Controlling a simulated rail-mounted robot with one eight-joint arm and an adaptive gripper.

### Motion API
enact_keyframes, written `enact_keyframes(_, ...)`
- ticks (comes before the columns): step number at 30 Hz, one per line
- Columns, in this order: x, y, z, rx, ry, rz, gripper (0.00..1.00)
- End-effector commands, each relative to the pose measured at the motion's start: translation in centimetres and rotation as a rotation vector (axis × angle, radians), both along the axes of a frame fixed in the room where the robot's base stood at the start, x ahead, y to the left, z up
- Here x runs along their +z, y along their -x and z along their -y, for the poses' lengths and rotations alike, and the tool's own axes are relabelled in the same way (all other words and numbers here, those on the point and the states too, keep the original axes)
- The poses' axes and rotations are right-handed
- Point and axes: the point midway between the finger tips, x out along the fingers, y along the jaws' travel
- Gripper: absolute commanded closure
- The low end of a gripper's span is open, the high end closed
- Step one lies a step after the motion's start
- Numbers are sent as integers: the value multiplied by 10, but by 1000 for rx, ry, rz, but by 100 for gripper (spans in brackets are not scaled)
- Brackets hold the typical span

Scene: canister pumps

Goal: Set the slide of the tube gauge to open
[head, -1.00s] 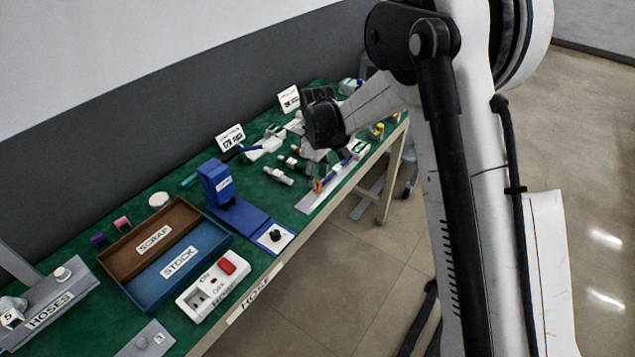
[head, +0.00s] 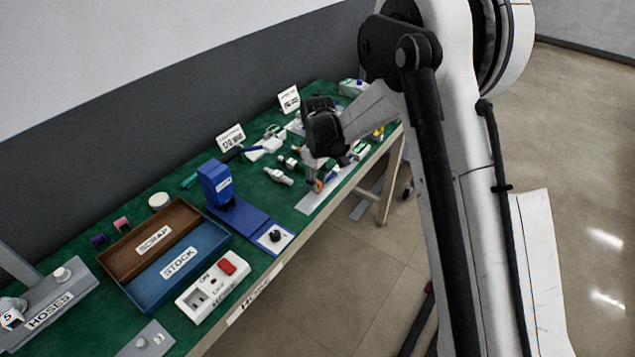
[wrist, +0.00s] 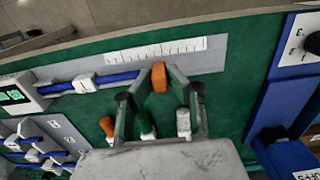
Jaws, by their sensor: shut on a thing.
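The tube gauge is a pale plate (wrist: 215,58) with a white ruled scale (wrist: 155,50) along it, on the green bench top. A blue tube (wrist: 112,78) lies along the plate, with a white block (wrist: 84,84) around it. An orange slide (wrist: 159,78) sits at the right end of the visible tube. My gripper (wrist: 160,73) is shut on the orange slide, one finger on each side. In the head view my gripper (head: 322,178) is low over the gauge plate (head: 312,202) and hides part of it.
A white unit with a green display (wrist: 14,97) stands at the gauge's left end. A green-topped and a white-topped piece lie below my fingers. A blue stand (head: 216,183), a brown and blue tray (head: 204,245) and a red-switch box (head: 212,286) stand nearer along the bench.

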Motion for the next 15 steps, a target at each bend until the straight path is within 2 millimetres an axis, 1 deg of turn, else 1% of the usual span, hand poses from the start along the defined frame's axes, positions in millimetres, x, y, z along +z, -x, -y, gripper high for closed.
enact_keyframes(5,0,1,-1,0,0,0,100)
enact_keyframes(8,-1,8,-6,1,0,0,100)
enact_keyframes(11,-2,20,-15,3,0,0,100)
enact_keyframes(15,-2,43,-31,4,0,0,100)
